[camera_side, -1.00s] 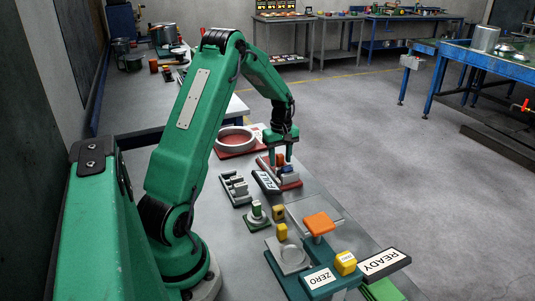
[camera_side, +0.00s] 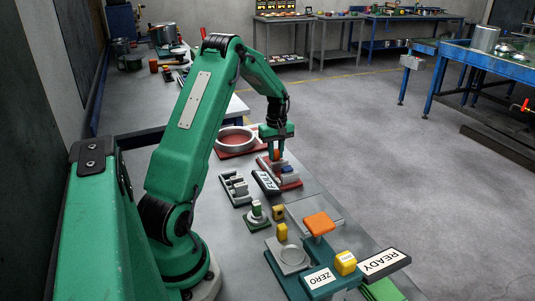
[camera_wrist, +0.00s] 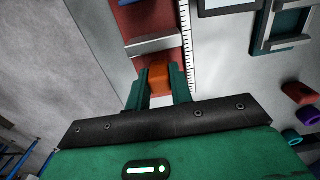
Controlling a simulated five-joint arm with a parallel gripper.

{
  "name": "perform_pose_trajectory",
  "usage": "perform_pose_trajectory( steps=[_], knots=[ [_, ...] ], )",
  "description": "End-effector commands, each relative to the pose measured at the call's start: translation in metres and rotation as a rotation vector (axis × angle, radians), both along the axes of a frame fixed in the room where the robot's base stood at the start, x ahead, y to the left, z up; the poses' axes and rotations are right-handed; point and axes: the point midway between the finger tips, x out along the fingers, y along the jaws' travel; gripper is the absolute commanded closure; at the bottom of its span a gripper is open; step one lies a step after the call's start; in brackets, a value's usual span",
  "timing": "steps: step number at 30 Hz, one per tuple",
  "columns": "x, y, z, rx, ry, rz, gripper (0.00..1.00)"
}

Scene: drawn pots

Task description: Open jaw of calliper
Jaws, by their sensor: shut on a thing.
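The calliper (camera_side: 291,183) lies on a red base on the bench, on the far side of the dark label plate in the side view. In the wrist view its red base (camera_wrist: 147,22), a silver crosspiece (camera_wrist: 153,45) and a white ruled scale (camera_wrist: 187,45) show. My gripper (camera_side: 276,154) points down over the calliper. Its green fingers are shut on an orange block (camera_wrist: 159,78), which appears to be the grip of the calliper's sliding jaw. A blue block (camera_side: 287,169) sits on the calliper to the right of the fingers. The fingers partly hide the sliding jaw.
A silver ring on a red plate (camera_side: 236,154) lies behind left. A tray of grey blocks (camera_side: 235,188) and the label plate (camera_side: 267,182) are close in front. An orange-topped button (camera_side: 320,223), ZERO plate (camera_side: 319,280) and READY sign (camera_side: 383,264) stand nearer the camera.

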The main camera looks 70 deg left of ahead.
Motion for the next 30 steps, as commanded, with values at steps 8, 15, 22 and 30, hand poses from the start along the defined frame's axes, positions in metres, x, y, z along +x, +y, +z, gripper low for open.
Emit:
perform_pose_trajectory(
  steps=[8, 15, 22, 30],
  knots=[
    [0.0, 0.007, 0.001, 0.012, -0.014, 0.006, 0.65],
    [0.0, 0.005, 0.001, 0.008, -0.01, 0.005, 0.56],
    [0.0, 0.004, 0.005, 0.008, -0.009, 0.004, 0.56],
    [0.001, 0.005, 0.031, 0.01, -0.011, 0.004, 0.56]
  ],
)
